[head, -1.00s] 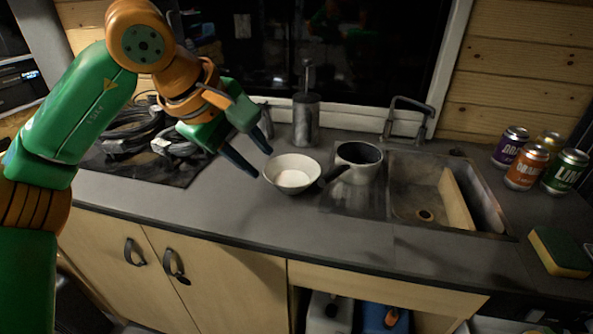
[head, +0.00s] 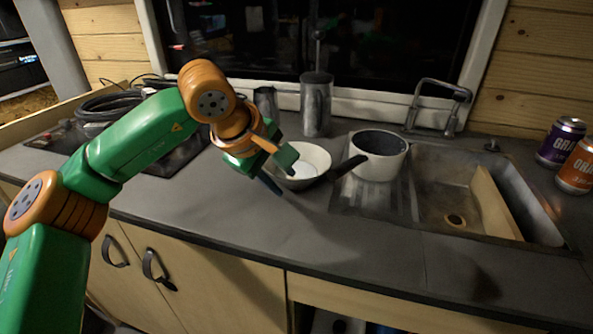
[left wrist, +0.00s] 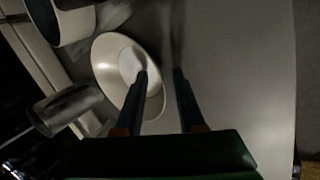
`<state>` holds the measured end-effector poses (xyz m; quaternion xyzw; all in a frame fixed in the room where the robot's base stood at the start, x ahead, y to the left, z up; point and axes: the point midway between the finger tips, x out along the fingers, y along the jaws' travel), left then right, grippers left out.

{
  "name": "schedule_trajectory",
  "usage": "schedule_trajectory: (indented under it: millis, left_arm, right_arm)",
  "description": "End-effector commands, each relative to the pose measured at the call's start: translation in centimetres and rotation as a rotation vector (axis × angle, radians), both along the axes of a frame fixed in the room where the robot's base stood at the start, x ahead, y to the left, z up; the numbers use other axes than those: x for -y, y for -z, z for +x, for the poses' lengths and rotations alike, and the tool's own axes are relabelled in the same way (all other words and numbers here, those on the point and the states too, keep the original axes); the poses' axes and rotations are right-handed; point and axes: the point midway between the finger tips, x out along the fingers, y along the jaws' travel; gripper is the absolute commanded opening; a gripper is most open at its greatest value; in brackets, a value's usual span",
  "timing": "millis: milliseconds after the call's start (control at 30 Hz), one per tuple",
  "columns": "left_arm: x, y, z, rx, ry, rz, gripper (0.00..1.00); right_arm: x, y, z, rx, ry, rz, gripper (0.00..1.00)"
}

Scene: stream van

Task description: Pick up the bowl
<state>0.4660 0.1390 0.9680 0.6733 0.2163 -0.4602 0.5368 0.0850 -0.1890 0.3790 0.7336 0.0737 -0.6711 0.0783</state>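The white bowl (head: 316,158) stands on the grey counter, just left of the pot, partly hidden by my left gripper. My left gripper (head: 287,184) is at the bowl's near left side, pointing down, open and empty. In the left wrist view the bowl (left wrist: 108,62) lies left of centre. One finger of the left gripper (left wrist: 160,74) overlaps the bowl's inside, and the other is outside its rim, with a gap between them. I cannot tell whether the fingers touch the bowl. My right gripper is not in view.
A white pot (head: 379,158) with a dark handle reaching toward the bowl stands beside the sink (head: 440,195). A metal canister (head: 316,105) stands behind the bowl. Black cables (head: 105,107) lie at the left. Cans (head: 562,143) stand at the far right. The front counter is clear.

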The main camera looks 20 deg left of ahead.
Motion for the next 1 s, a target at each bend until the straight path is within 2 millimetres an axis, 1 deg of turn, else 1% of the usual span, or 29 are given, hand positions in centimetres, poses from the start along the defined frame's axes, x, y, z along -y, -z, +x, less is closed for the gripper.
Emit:
schedule_trajectory:
  millis: [67, 100, 167, 200, 233, 1000]
  left_arm:
    - [0.01, -0.02, -0.01, 0.0, 0.0, 0.0, 0.39]
    - [0.01, -0.03, -0.01, 0.0, 0.0, 0.0, 0.33]
    - [0.0, -0.04, -0.02, 0.0, 0.0, 0.0, 0.17]
    - [0.0, -0.04, -0.02, 0.0, 0.0, 0.0, 0.06]
    - [0.0, -0.04, -0.02, 0.0, 0.0, 0.0, 0.0]
    - [0.0, -0.06, -0.02, 0.0, 0.0, 0.0, 0.0]
  right_arm:
    - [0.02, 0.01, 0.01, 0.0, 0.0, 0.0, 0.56]
    - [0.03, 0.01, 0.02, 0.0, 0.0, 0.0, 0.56]
    - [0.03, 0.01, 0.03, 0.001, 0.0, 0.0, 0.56]
    - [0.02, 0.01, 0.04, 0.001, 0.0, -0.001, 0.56]
    - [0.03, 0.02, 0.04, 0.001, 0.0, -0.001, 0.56]
    - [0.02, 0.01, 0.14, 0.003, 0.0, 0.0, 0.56]
